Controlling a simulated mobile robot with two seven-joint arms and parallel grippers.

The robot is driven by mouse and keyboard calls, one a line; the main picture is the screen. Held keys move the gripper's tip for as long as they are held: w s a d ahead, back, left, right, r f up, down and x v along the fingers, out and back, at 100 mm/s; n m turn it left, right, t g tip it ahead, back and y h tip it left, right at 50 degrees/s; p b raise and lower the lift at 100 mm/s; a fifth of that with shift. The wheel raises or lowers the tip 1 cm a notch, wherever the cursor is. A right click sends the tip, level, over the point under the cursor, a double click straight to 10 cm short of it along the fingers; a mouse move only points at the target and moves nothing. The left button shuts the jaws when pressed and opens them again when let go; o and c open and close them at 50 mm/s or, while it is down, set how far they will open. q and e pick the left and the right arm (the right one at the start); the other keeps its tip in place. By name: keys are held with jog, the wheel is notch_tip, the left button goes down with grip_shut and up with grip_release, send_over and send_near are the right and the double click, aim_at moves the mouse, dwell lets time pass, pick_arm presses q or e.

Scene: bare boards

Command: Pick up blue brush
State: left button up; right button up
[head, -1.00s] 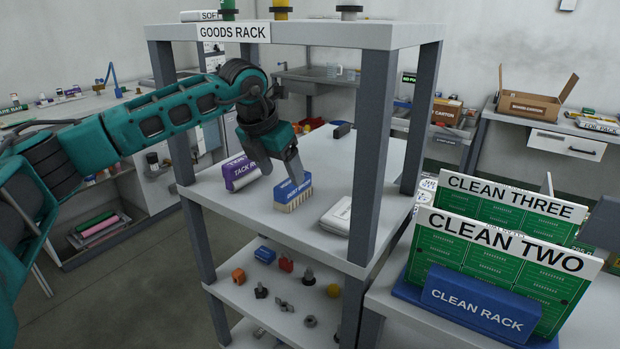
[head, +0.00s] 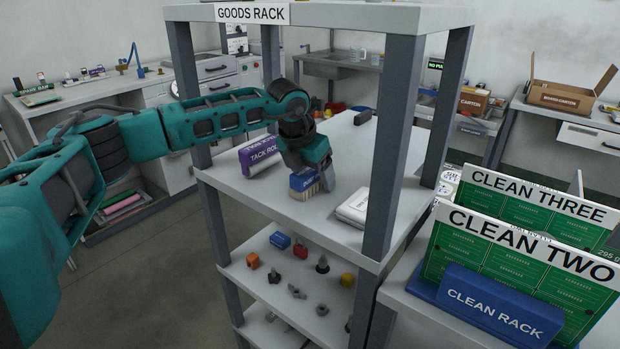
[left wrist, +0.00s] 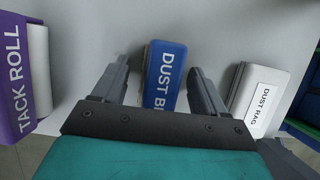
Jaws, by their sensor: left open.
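The blue brush (head: 303,181), with pale bristles, stands on the upper shelf of the goods rack. It also shows in the left wrist view (left wrist: 163,75), where its top reads "DUST B" and the rest of the label is hidden. My left gripper (head: 314,186) is open and low over the brush. In the left wrist view its two fingers (left wrist: 160,80) lie on either side of the brush, with a gap on each side. One finger shows at the brush's right in the head view. My right gripper is not in view.
On the same shelf, the purple tack roll (head: 259,155) lies left of the brush and the white dust rag pack (head: 354,206) lies right. A grey rack post (head: 393,140) stands at the front right. The clean rack (head: 500,305) is further right.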

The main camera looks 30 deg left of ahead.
pick_arm(q)
jog(key=shift+f, duration=0.1)
jog(key=c, duration=1.2)
jog(key=shift+c, duration=0.2)
jog(key=shift+r, duration=0.25)
jog(key=shift+r, duration=0.3)
notch_tip(320, 180, up, 3)
jog(key=shift+f, duration=0.15)
jog(key=s+a+b, duration=0.1)
jog(key=s+b, duration=0.2)
jog(key=s, duration=1.5)
jog(key=shift+a, duration=0.2)
